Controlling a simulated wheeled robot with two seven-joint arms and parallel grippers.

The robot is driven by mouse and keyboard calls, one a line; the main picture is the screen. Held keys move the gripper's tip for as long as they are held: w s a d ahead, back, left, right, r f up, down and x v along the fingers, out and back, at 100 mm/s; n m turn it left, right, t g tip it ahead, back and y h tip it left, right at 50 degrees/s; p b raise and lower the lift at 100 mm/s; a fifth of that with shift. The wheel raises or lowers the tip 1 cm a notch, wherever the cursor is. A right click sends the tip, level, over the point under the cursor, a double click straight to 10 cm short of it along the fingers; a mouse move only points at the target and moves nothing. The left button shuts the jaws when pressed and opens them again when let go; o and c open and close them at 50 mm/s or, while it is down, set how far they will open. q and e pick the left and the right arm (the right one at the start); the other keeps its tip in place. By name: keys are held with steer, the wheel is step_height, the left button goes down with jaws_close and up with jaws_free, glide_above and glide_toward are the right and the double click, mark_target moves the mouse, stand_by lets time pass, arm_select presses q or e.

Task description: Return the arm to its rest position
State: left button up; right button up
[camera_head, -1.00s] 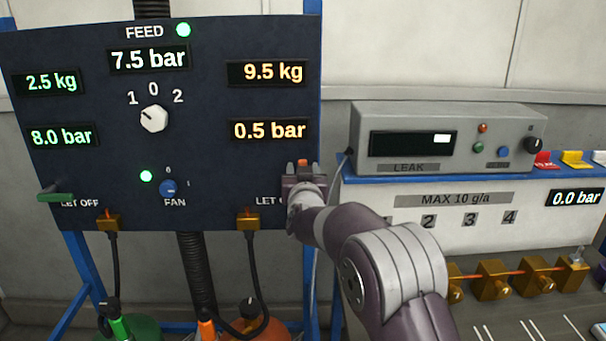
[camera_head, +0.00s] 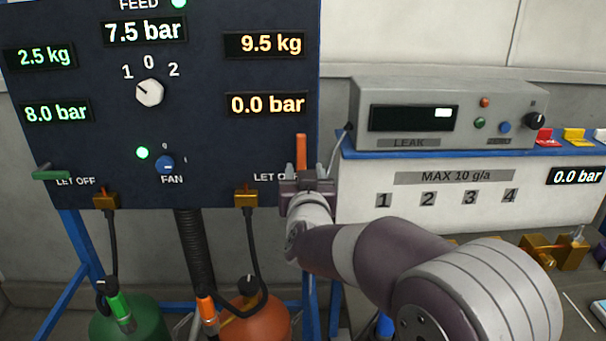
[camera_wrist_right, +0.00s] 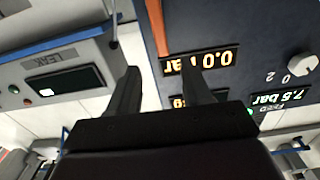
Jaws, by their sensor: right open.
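My right gripper (camera_head: 307,172) is open at the lower right edge of the dark blue panel (camera_head: 220,130). An orange lever (camera_head: 301,150) stands upright just above it in the head view. In the right wrist view, the lever (camera_wrist_right: 157,28) shows beyond the gap between my two open fingers (camera_wrist_right: 160,68), with nothing held between them. The right arm (camera_head: 370,255) reaches in from the lower right and hides part of the LET OFF label. The display (camera_head: 268,104) beside the lever reads 0.0 bar. My left gripper is not in view.
A green lever (camera_head: 50,173) sits at the panel's left edge. A grey LEAK device (camera_head: 440,115) stands on a blue-edged shelf at right. A green bottle (camera_head: 130,322) and an orange bottle (camera_head: 262,313) stand below with hoses. Brass valves (camera_head: 555,250) sit at lower right.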

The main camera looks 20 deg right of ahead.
steer(key=s+a+f+n+g+y+p, duration=0.1)
steer(key=s+a+f+n+g+y, duration=0.15)
steer(key=s+f+g, duration=0.5)
steer(key=s+a+f+n+g+y+p, duration=0.1)
steer(key=s+a+f+g+y+p, duration=0.3)
steer(key=f, duration=0.6)
steer(key=s+d+f+g, duration=0.1)
steer(key=s+d+g, duration=0.1)
steer(key=s, duration=0.5)
steer(key=s+d+f+g+h+p, duration=0.1)
steer(key=s+g, duration=0.1)
steer(key=s, duration=0.5)
steer(key=shift+d, duration=0.35)
steer(key=shift+s+g+h, duration=0.1)
steer(key=shift+g+h, duration=0.15)
